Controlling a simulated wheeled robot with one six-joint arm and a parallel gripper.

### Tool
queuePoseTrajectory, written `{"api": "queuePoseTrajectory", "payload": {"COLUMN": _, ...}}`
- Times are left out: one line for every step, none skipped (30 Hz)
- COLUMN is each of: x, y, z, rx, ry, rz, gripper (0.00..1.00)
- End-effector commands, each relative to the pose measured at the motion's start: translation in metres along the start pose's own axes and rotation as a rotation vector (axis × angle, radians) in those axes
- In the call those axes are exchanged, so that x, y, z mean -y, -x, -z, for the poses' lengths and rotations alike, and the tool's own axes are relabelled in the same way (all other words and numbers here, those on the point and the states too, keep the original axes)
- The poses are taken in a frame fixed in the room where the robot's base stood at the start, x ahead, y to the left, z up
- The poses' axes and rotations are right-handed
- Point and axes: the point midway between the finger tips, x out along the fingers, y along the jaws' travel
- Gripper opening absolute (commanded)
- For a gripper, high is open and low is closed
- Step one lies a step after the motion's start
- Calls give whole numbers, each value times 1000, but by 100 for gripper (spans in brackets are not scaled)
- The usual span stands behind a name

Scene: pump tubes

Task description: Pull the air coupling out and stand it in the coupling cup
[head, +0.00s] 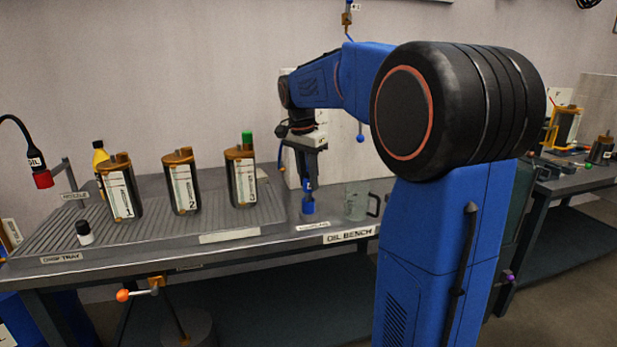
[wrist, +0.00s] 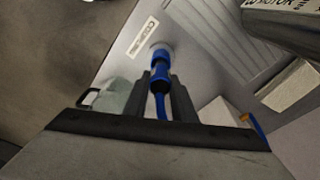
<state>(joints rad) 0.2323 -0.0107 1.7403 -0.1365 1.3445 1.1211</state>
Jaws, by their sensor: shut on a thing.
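My gripper (head: 309,178) points down over the front of the oil bench, left of the clear jug. It is shut on the blue air coupling (head: 308,187), which also shows between the fingertips (wrist: 159,82) in the wrist view. The coupling (wrist: 158,72) is blue with a dark band, and a blue hose (wrist: 161,106) runs back from it between the fingers. It is roughly upright at a small labelled spot on the bench. A pale round edge shows at its far end; the coupling cup is mostly hidden there, and I cannot tell whether the coupling stands inside it.
A clear jug (head: 356,201) stands close on the right. Three numbered canisters (head: 183,183) stand on the ribbed drip tray (head: 150,232) to the left. A label (head: 313,226) lies at the bench's front edge.

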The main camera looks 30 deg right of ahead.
Motion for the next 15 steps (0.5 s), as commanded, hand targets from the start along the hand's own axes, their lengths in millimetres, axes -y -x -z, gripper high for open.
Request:
{"api": "queuePoseTrajectory", "payload": {"x": 0, "y": -1, "z": 0, "rx": 0, "ry": 0, "rz": 0, "gripper": 0}}
{"api": "queuePoseTrajectory", "payload": {"x": 0, "y": -2, "z": 0, "rx": 0, "ry": 0, "rz": 0, "gripper": 0}}
{"api": "queuePoseTrajectory", "payload": {"x": 0, "y": -2, "z": 0, "rx": 0, "ry": 0, "rz": -1, "gripper": 0}}
{"api": "queuePoseTrajectory", "payload": {"x": 0, "y": -3, "z": 0, "rx": 0, "ry": 0, "rz": -1, "gripper": 0}}
{"api": "queuePoseTrajectory", "payload": {"x": 0, "y": -4, "z": -1, "rx": 0, "ry": 0, "rz": -1, "gripper": 0}}
{"api": "queuePoseTrajectory", "payload": {"x": 0, "y": -4, "z": -1, "rx": 0, "ry": 0, "rz": -1, "gripper": 0}}
{"api": "queuePoseTrajectory", "payload": {"x": 0, "y": -5, "z": -1, "rx": 0, "ry": 0, "rz": -1, "gripper": 0}}
{"api": "queuePoseTrajectory", "payload": {"x": 0, "y": -6, "z": -1, "rx": 0, "ry": 0, "rz": -1, "gripper": 0}}
{"api": "queuePoseTrajectory", "payload": {"x": 0, "y": -6, "z": -1, "rx": 0, "ry": 0, "rz": -1, "gripper": 0}}
{"api": "queuePoseTrajectory", "payload": {"x": 0, "y": -7, "z": -1, "rx": 0, "ry": 0, "rz": -1, "gripper": 0}}
{"api": "queuePoseTrajectory", "payload": {"x": 0, "y": -8, "z": -1, "rx": 0, "ry": 0, "rz": -1, "gripper": 0}}
{"api": "queuePoseTrajectory", "payload": {"x": 0, "y": -8, "z": -1, "rx": 0, "ry": 0, "rz": -1, "gripper": 0}}
{"api": "queuePoseTrajectory", "payload": {"x": 0, "y": -9, "z": -1, "rx": 0, "ry": 0, "rz": -1, "gripper": 0}}
{"api": "queuePoseTrajectory", "payload": {"x": 0, "y": -10, "z": -1, "rx": 0, "ry": 0, "rz": -1, "gripper": 0}}
{"api": "queuePoseTrajectory", "payload": {"x": 0, "y": -10, "z": -2, "rx": 0, "ry": 0, "rz": 0, "gripper": 0}}
